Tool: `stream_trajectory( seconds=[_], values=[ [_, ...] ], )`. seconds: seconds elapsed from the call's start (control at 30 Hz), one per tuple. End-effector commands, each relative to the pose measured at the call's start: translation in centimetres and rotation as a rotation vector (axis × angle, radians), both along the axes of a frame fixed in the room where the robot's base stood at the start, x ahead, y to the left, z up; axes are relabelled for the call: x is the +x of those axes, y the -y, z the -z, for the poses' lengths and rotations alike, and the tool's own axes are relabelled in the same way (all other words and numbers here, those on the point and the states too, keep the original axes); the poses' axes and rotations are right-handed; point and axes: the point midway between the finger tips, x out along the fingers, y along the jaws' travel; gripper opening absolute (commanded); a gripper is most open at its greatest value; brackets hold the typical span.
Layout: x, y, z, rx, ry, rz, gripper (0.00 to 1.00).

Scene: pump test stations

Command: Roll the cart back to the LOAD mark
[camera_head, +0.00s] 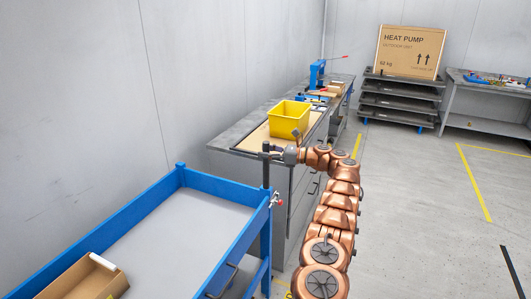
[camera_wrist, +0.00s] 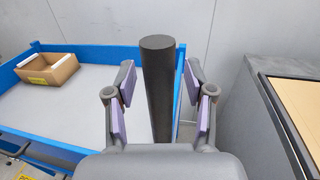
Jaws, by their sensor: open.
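The cart (camera_head: 190,225) is blue with a grey deck and stands at the lower left, beside the wall; its deck also fills the left of the wrist view (camera_wrist: 95,100). A black upright handle post (camera_wrist: 158,90) stands at the cart's near-right corner. My gripper (camera_head: 272,151) is at this post. In the wrist view its two purple-padded fingers are open on either side of the post, with gaps showing on both sides. A bit of yellow marking (camera_head: 288,294) shows on the floor by the cart; I cannot read it as LOAD.
An open cardboard box (camera_head: 90,278) sits on the cart. A grey workbench (camera_head: 225,140) with a yellow bin (camera_head: 289,119) stands close beyond the cart. A boxed heat pump (camera_head: 408,52) rests on stacked platforms at the back. The floor at right is open, with yellow lines (camera_head: 473,182).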

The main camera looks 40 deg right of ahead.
Motion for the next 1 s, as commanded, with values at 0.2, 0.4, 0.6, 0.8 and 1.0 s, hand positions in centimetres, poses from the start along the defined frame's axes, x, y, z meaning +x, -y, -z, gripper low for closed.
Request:
stream_trajectory(
  seconds=[0.2, 0.4, 0.6, 0.8, 1.0],
  values=[
    [-0.5, 0.4, 0.0, 0.0, 0.0, 0.001, 0.54],
    [-2.6, 2.2, 0.1, -0.002, 0.0, 0.003, 0.54],
    [-4.6, 3.7, 0.1, -0.001, 0.0, 0.0, 0.54],
    [-5.6, 4.3, 0.0, -0.002, 0.001, -0.002, 0.54],
    [-5.9, 4.5, -0.1, 0.0, 0.001, -0.002, 0.54]
  ],
)
